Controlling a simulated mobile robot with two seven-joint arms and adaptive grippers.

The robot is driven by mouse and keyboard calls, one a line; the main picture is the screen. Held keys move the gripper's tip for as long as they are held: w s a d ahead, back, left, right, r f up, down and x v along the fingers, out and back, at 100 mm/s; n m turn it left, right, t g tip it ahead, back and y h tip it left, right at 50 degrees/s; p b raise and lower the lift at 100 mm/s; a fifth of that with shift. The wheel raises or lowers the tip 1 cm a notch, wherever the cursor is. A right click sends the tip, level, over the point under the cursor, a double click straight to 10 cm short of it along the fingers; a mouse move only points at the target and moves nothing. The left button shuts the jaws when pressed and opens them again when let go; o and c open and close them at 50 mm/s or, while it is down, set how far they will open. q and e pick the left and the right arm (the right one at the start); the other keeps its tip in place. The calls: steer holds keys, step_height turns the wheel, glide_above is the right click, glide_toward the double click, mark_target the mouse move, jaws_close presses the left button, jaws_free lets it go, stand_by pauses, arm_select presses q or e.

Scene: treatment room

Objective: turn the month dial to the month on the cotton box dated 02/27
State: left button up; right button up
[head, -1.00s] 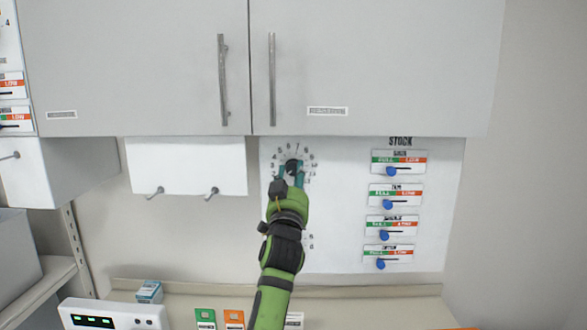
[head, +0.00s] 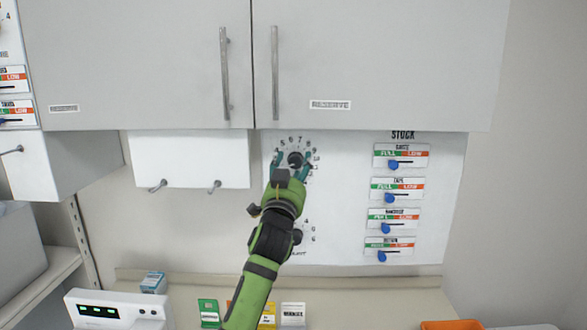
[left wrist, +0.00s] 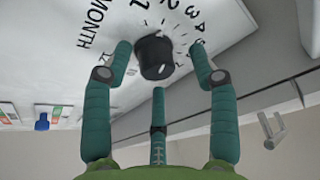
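The month dial is a black round knob (head: 295,159) ringed by printed numbers on a white wall panel. It also shows in the left wrist view (left wrist: 156,57), near the word MONTH. My left gripper (head: 291,166) is at the dial, its teal fingers spread on either side of the knob with gaps visible in the wrist view. I cannot tell which number the dial points to. A small blue and white box (head: 153,283) stands on the counter; its print is too small to read, so I cannot tell whether it is the cotton box. My right gripper is out of view.
Grey cabinets (head: 390,60) hang just above the dial. STOCK sliders with blue knobs (head: 389,198) are to its right. A white box with hooks (head: 190,160) is to its left. Below are a white device with green lights (head: 115,311) and several coloured cards (head: 208,312).

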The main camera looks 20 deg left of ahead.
arm_select(q)
steer(key=shift+f, duration=0.1)
steer(key=shift+s+f, duration=0.15)
steer(key=shift+s, duration=0.15)
steer(key=v, duration=1.1)
steer(key=shift+s, duration=0.25)
